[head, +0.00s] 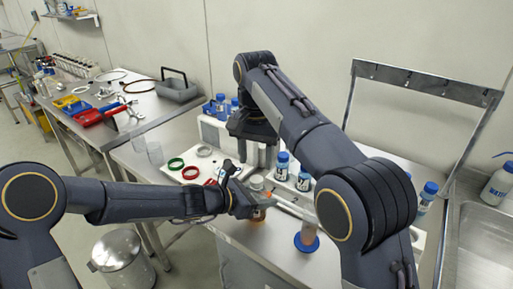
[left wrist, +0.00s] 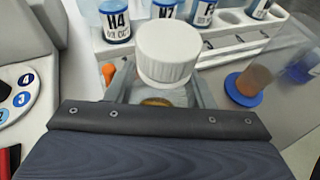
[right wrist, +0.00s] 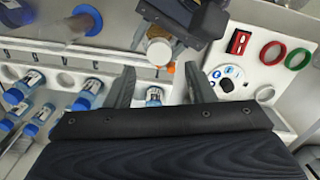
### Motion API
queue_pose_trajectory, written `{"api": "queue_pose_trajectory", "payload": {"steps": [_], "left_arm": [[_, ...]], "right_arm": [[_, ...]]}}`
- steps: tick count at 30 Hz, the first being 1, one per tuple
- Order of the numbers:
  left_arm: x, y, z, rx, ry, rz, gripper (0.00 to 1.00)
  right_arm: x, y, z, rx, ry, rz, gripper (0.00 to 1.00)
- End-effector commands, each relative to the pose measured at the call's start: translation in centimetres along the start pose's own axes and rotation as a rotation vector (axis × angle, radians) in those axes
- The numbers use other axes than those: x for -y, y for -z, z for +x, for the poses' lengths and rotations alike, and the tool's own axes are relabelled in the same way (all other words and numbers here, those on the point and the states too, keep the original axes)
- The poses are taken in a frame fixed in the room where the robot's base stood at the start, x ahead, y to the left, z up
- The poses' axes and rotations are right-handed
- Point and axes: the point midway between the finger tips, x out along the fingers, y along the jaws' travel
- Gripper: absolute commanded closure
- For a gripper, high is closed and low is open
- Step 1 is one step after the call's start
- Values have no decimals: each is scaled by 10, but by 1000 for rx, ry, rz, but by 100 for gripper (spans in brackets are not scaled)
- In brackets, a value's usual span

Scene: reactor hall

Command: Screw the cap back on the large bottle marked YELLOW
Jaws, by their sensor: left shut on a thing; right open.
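A bottle (left wrist: 155,95) with a wide white ribbed cap (left wrist: 167,52) stands between the fingers of my left gripper (left wrist: 160,85). The cap sits on top of the bottle; whether it is threaded tight cannot be told. The bottle's lower part and any name on it are hidden. In the head view the white cap (head: 257,182) shows at the end of my left gripper (head: 250,192), which is shut on the bottle. My right gripper (right wrist: 161,82) is open and empty, behind and above the bottle in the head view. The right wrist view shows the capped top (right wrist: 159,51) beyond its fingers.
A white rack (left wrist: 225,52) with several blue-capped bottles stands close behind. A cylinder on a blue base (head: 307,240) stands to the right. A sink (head: 485,225) is at the far right.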

Motion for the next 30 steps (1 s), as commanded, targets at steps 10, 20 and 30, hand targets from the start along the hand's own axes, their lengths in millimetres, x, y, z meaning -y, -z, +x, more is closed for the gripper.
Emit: {"api": "queue_pose_trajectory", "payload": {"steps": [10,20,30], "left_arm": [[0,0,0,0,0,0,100],[0,0,0,0,0,0,100],[0,0,0,0,0,0,100]], "right_arm": [[0,0,-6,1,0,-923,51],[0,0,-12,0,1,-1797,51],[-1,1,-18,-3,1,-2685,51]]}}
